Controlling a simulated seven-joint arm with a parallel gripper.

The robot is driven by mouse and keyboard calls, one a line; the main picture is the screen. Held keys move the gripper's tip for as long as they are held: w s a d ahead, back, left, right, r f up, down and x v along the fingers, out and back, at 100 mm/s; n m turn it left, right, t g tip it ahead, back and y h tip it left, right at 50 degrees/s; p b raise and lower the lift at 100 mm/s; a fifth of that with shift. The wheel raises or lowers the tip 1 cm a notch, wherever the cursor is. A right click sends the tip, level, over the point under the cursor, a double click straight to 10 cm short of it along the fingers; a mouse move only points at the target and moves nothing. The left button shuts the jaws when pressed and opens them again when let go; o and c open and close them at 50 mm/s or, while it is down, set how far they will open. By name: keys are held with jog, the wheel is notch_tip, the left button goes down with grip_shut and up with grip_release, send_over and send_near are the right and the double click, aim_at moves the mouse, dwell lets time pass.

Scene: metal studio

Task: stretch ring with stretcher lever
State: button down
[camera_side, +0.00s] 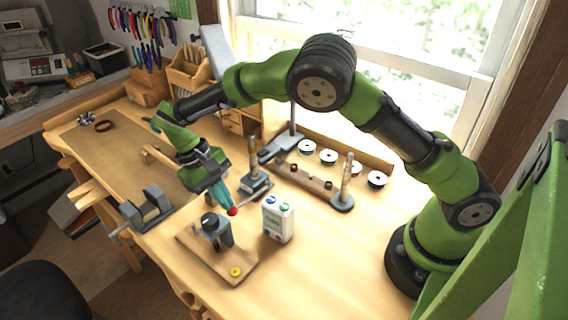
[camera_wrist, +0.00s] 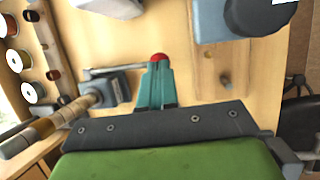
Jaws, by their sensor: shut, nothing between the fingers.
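My gripper (camera_side: 224,202) points down over the middle of the bench, its teal fingers shut and empty. In the wrist view the fingertips (camera_wrist: 157,72) are right at a red knob (camera_wrist: 158,57), which also shows in the side view (camera_side: 232,211). I cannot tell whether they touch. The knob is at the end of the thin grey lever (camera_wrist: 115,71), which runs to the stretcher's grey base (camera_wrist: 108,88). From this base rises a tapered, banded post (camera_side: 253,154), also in the wrist view (camera_wrist: 55,122). I cannot make out a ring on it.
A second post (camera_side: 347,175) and a wooden rack (camera_side: 303,174) with small brown pieces stand behind, near several white discs (camera_side: 328,156). A white device (camera_side: 278,220) and a board (camera_side: 238,260) with a grey fixture (camera_side: 217,230) are in front. A vise (camera_side: 147,208) stands left. The front right bench is clear.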

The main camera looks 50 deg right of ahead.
aim_at(250, 197)
jog(key=shift+r, duration=0.1)
